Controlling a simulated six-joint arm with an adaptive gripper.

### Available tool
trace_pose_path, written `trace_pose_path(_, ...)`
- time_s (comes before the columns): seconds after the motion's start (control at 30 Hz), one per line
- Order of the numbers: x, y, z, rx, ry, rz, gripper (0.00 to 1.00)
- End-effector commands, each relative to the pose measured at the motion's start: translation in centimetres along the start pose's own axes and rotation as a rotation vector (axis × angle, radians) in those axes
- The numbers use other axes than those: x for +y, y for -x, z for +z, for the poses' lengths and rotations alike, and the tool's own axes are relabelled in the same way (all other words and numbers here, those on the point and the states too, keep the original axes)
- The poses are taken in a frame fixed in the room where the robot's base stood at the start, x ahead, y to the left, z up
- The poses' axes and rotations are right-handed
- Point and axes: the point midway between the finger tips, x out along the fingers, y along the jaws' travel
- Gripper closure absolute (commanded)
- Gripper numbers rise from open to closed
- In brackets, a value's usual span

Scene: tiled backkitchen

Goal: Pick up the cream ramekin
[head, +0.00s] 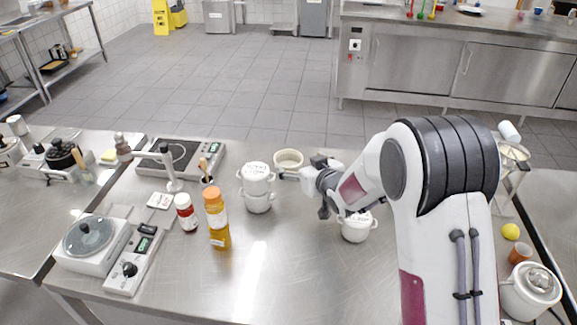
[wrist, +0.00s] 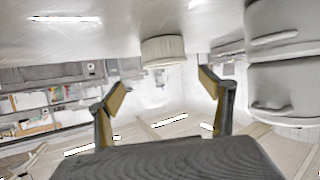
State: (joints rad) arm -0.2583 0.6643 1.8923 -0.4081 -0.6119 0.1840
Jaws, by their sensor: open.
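The cream ramekin (head: 289,157) stands on the steel table in the head view, just behind and right of a stack of white lidded pots (head: 258,203). In the wrist view, which looks upside down, the ramekin (wrist: 163,51) shows at the top middle, beyond the fingertips and roughly centred between them. My gripper (wrist: 163,88) is open, with nothing between its fingers. In the head view my gripper (head: 322,192) is low over the table, right of and nearer than the ramekin. Its fingertips are hard to make out there.
The pot stack (wrist: 287,85) is close on the right in the wrist view. Another white pot (head: 355,230) stands under my arm. An orange-capped bottle (head: 217,220), a red-and-white jar (head: 186,213) and a hotplate (head: 180,157) are to the left. The table front is bare.

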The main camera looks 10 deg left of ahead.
Motion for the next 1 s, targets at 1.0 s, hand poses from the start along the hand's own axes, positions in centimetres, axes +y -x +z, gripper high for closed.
trace_pose_path(1.0, -0.6, -3.2, 0.3, 0.011, 0.0, -0.013, 0.2)
